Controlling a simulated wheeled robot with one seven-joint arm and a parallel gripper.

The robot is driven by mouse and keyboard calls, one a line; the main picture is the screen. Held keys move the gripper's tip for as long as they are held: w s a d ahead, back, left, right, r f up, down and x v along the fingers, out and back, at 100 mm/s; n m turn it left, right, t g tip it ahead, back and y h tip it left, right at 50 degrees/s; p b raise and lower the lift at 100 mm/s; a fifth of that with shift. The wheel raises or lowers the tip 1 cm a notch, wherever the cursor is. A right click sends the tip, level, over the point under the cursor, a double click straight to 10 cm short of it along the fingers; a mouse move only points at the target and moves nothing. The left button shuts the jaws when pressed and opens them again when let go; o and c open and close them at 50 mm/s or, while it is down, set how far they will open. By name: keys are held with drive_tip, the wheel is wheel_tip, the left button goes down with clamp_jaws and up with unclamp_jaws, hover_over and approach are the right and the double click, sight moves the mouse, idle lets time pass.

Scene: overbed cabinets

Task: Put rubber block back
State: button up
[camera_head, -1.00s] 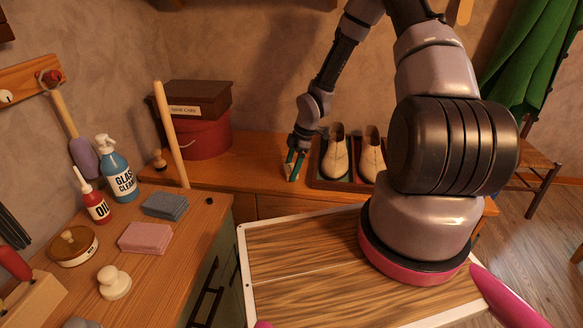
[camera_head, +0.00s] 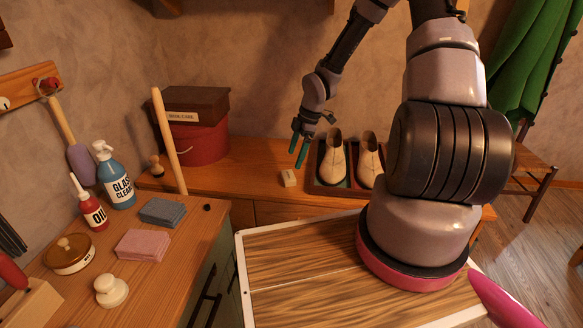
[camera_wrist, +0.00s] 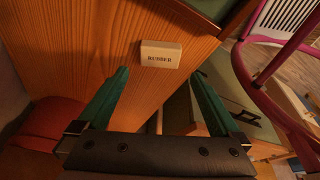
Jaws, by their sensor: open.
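The rubber block (camera_head: 288,178) is a small pale block lying on the wooden cabinet top, just left of the shoe tray. In the wrist view the rubber block (camera_wrist: 161,54) shows its "RUBBER" label and lies beyond the fingertips, between their lines. My gripper (camera_head: 299,150) has green fingers and is above the block, apart from it. In the wrist view my gripper (camera_wrist: 163,80) is open with nothing between its fingers.
A tray (camera_head: 316,187) with a pair of cream shoes (camera_head: 333,162) stands right of the block. A red round box (camera_head: 202,143) under a brown shoe-care box (camera_head: 196,105) stands at the back left. A wooden stick (camera_head: 168,142) leans nearby. Cabinet top around the block is clear.

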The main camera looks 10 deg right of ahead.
drive_tip(key=s+d+r+m+t+h, duration=0.1)
drive_tip(key=s+d+r+m, duration=0.15)
drive_tip(key=r, duration=0.65)
drive_tip(key=s+d+r+m+t+h, duration=0.15)
drive_tip(key=r+m, duration=0.25)
drive_tip(key=r, duration=0.4)
drive_tip(key=s+d+r+m+h, duration=0.1)
drive_tip(key=s+d+r+m, duration=0.2)
drive_tip(key=r, duration=0.6)
drive_tip(key=s+a+r+m+t+y, duration=0.1)
drive_tip(key=s+a+r+m+t, duration=0.1)
drive_tip(key=s+r+m, duration=0.4)
drive_tip(key=s+a+r+m+t+y, duration=0.1)
drive_tip(key=s+a+r+m+t, duration=0.1)
drive_tip(key=s+r+m, duration=0.4)
drive_tip(key=s+r, duration=0.3)
drive_tip(key=s, duration=0.1)
drive_tip(key=shift+r+m, duration=0.3)
drive_tip(key=shift+m, duration=0.05)
